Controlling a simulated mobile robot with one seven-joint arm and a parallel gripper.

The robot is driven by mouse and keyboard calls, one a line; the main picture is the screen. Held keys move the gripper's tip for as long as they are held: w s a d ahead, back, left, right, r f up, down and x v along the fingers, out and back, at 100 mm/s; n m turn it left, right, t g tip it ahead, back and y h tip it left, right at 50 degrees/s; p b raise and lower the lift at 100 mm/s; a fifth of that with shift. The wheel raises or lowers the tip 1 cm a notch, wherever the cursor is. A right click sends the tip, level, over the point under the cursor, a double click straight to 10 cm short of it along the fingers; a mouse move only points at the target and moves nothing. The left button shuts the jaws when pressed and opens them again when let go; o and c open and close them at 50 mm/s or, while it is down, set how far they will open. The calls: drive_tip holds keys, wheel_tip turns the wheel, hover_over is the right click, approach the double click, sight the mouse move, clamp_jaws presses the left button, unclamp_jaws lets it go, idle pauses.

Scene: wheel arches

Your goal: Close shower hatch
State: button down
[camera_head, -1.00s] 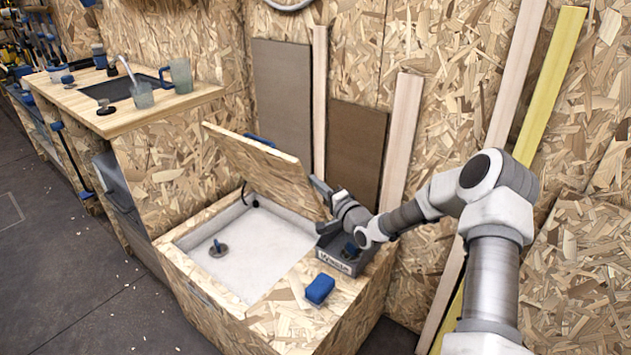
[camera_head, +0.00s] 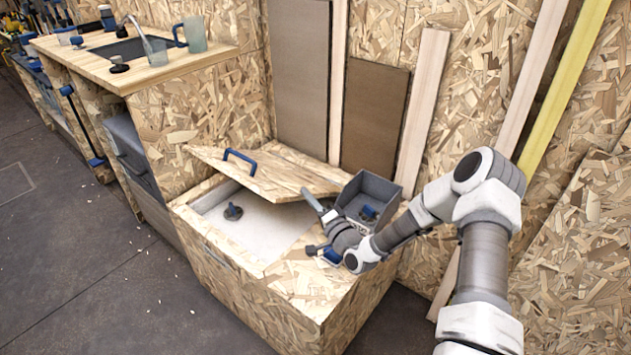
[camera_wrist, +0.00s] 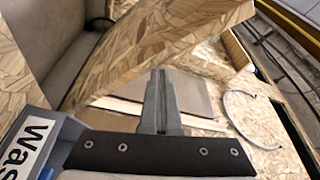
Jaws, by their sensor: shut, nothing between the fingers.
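The shower hatch (camera_head: 266,177) is a chipboard lid with a blue handle (camera_head: 240,159). In the head view it tilts low over the white shower basin (camera_head: 262,226), partly open, with its front left edge raised. My gripper (camera_head: 312,200) is shut and empty at the hatch's right edge. I cannot tell if it touches. In the wrist view the shut fingers (camera_wrist: 160,85) point at the hatch's edge (camera_wrist: 165,35), which fills the upper middle.
A grey bin (camera_head: 364,198) stands right of the hatch; its lettered side (camera_wrist: 30,140) shows in the wrist view. A blue object (camera_head: 331,256) lies on the chipboard top beside my gripper. A dark drain fitting (camera_head: 233,211) sits in the basin.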

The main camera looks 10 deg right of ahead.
drive_tip(key=shift+s+a+f+n+y, duration=0.15)
drive_tip(key=shift+s+a+f+n, duration=0.15)
drive_tip(key=shift+f+n, duration=0.35)
drive_tip(key=shift+s+a+f+n+y, duration=0.1)
drive_tip(key=shift+s+a+f+n, duration=0.2)
drive_tip(key=shift+f, duration=0.65)
drive_tip(key=shift+s+a+f+n+y, duration=0.15)
drive_tip(key=shift+s+a+f+n, duration=0.1)
drive_tip(key=shift+f+n, duration=0.45)
drive_tip(key=shift+f, duration=0.1)
